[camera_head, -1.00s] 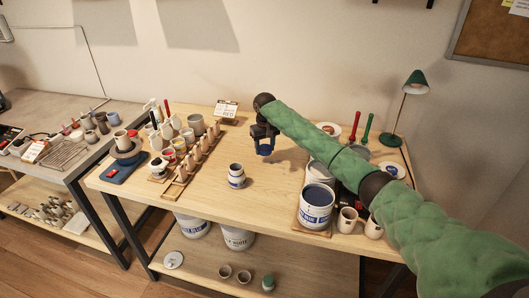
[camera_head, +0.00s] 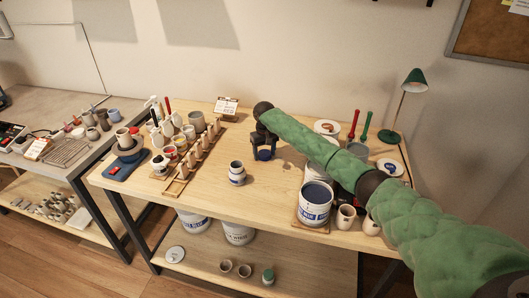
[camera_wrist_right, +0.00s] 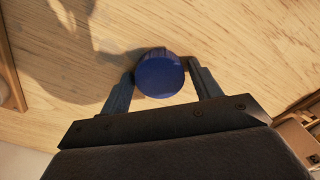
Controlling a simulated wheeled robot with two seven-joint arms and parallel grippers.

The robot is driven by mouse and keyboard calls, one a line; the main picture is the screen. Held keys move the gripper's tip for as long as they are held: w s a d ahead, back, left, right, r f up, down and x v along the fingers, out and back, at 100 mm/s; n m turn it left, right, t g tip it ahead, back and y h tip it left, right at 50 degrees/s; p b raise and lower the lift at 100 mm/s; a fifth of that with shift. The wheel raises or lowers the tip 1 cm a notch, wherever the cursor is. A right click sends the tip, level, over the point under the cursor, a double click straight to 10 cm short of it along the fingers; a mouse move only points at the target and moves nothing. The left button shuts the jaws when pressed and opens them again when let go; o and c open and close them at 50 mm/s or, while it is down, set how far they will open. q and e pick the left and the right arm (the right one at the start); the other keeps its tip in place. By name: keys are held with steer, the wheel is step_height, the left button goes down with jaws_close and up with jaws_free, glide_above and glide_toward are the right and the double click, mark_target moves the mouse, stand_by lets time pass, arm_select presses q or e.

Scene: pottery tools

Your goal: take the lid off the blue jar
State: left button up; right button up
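The jar (camera_head: 237,173) stands upright near the table's middle with its mouth uncovered. It has a white body with a blue label. My right gripper (camera_head: 264,154) is behind it and to its right, apart from it. Its fingers are on both sides of a round blue lid (camera_wrist_right: 160,78), close against its edges in the right wrist view. The lid also shows low between the fingers in the head view. I cannot tell whether the lid touches the table. My left gripper is out of view.
A wooden rack (camera_head: 190,166) and several pots stand to the left. A large white bucket (camera_head: 314,205), mugs (camera_head: 346,216) and a green lamp (camera_head: 405,100) are on the right. The wooden tabletop (camera_head: 215,215) is clear around the jar.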

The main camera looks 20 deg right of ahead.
mark_target(264, 153)
steer(key=shift+o, duration=0.4)
steer(key=shift+r, duration=0.2)
step_height(264, 153, up, 5)
steer(key=shift+r+b, duration=0.2)
steer(key=shift+b, duration=1.05)
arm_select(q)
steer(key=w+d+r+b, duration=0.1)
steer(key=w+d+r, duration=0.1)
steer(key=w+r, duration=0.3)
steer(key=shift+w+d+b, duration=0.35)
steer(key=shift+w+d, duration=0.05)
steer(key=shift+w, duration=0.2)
arm_select(e)
step_height(264, 153, up, 6)
steer(key=shift+r, duration=0.2)
